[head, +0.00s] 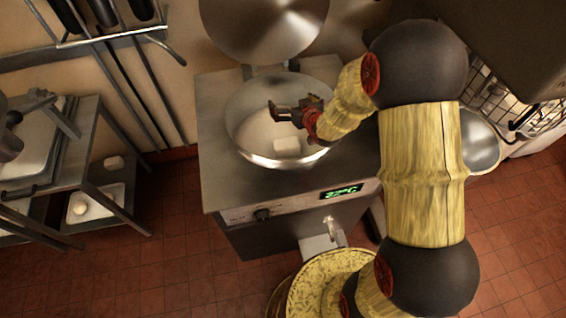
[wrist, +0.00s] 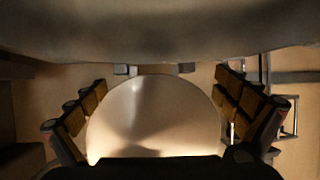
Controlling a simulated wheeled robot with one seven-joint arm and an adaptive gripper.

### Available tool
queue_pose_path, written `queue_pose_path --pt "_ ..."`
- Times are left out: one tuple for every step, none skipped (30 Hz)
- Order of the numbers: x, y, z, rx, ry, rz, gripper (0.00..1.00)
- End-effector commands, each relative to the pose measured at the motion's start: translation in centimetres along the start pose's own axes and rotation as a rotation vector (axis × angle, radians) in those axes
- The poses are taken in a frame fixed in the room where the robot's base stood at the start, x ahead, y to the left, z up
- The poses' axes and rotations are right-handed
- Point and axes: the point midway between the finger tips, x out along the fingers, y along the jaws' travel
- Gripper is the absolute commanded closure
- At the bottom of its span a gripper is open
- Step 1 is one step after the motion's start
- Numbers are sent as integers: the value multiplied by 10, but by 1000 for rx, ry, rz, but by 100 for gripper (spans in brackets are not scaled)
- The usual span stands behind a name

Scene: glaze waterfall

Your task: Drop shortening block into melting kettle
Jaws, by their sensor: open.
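The melting kettle (head: 240,133) is a round steel bowl set in a steel cabinet, with its lid (head: 262,22) raised behind it. A white shortening block (head: 287,147) lies inside the bowl, towards its front. My gripper (head: 281,111) is over the bowl, above and behind the block, apart from it. In the wrist view my gripper (wrist: 170,112) has its fingers spread wide with nothing between them. The lid (wrist: 150,105) shows beyond the fingers there. The block is not visible in the wrist view.
A metal bowl (head: 478,142) stands at right. Red tiled floor (head: 150,260) is clear at front left.

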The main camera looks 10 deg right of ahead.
Motion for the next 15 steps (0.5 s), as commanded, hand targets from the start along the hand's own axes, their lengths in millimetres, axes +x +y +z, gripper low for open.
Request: queue_pose_path --pt "0 0 0 0 -1 0 0" --pt "-1 0 0 0 -1 0 0" --pt "-3 0 0 0 0 0 0" --pt "-5 0 0 0 0 0 0" --pt "-8 0 0 0 0 0 0" --pt "-12 0 -1 0 1 0 0" --pt "-16 0 -1 0 2 0 0" --pt "-20 0 -1 0 2 1 0" --pt "-27 0 -1 0 2 1 0" --pt "-32 0 -1 0 2 1 0" --pt "-38 0 -2 0 3 1 0" --pt "-45 1 -2 0 3 1 0" --pt "-51 1 -2 0 4 1 0" --pt "-57 1 -2 0 3 1 0" --pt "-64 1 -2 0 4 2 0"
